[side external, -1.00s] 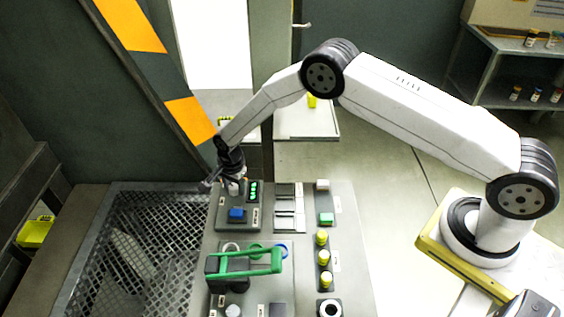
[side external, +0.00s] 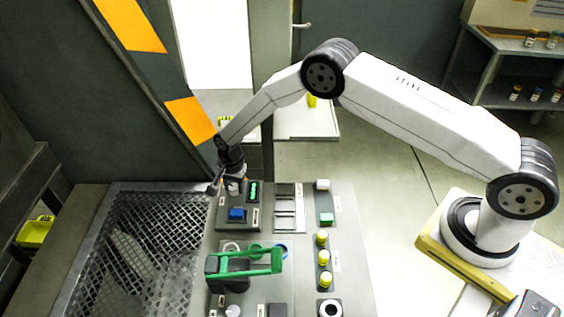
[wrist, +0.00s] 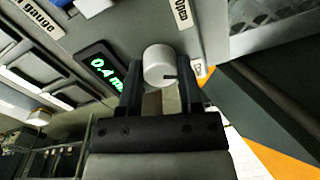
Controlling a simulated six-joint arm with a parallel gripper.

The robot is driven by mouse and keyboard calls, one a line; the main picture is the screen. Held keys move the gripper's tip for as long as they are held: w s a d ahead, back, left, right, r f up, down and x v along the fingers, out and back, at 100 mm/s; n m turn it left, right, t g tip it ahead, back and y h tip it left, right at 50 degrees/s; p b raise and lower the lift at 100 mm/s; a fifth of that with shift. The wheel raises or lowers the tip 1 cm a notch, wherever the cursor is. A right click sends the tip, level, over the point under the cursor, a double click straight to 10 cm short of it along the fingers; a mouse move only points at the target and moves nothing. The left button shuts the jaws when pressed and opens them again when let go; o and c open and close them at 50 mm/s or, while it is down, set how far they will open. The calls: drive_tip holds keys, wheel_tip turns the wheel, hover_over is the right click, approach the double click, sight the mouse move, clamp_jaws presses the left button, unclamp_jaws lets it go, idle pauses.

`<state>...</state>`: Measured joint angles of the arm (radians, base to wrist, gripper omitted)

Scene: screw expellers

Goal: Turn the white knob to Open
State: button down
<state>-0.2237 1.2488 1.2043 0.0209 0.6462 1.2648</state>
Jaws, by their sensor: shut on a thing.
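The white knob (wrist: 158,64) is a round white cylinder with a dark mark on its face, in the middle of the wrist view. In the side view the knob (side external: 233,187) shows small at the back left of the grey control panel, just under my gripper (side external: 234,181). My gripper (wrist: 163,85) has one finger on each side of the knob and is shut on it. A small label (wrist: 198,67) stands beside the knob; its word is partly covered by a finger.
A display with green digits (wrist: 106,69) is close to the knob. A metal grate (side external: 150,245) lies to the left.

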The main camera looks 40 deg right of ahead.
sight(234, 185)
drive_tip(key=n, duration=1.3)
drive_tip(key=shift+w+g, duration=0.1)
drive_tip(key=shift+g, duration=0.2)
drive_tip(key=shift+n, duration=0.3)
drive_tip(key=c, duration=0.5)
unclamp_jaws()
drive_tip(key=shift+c, duration=0.2)
drive_tip(key=shift+r, duration=0.2)
drive_tip(key=shift+d+r, duration=0.15)
drive_tip(key=shift+r, duration=3.6)
